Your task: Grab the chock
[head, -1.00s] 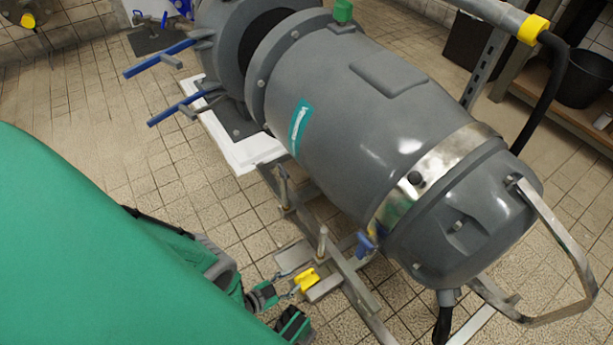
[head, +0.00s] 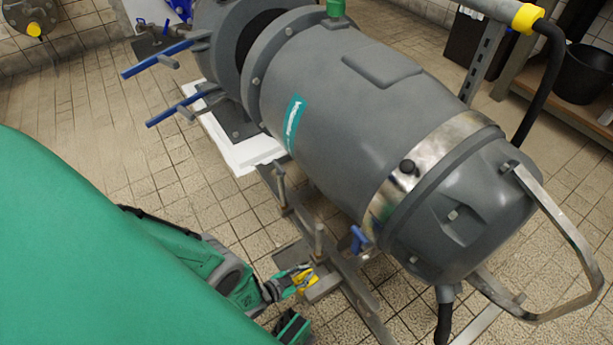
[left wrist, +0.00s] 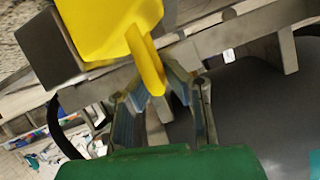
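The yellow chock (head: 308,281) rests at the metal frame under the big grey pump, low in the middle of the head view. In the left wrist view the chock (left wrist: 108,24) fills the top, with a narrow yellow handle reaching down. My left gripper (head: 297,279) is at the chock, partly overlapping it in the head view. In the left wrist view my left gripper (left wrist: 160,88) has its fingers apart, with the handle's end between them. No firm grip on it shows. My right gripper is not in view.
The grey pump (head: 350,110) stands over the metal frame (head: 352,285) just right of my left gripper. A blue clamp handle (head: 358,239) and metal posts rise close by. Blue levers (head: 160,58) stick out at upper left. Tiled floor (head: 100,130) is open at left.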

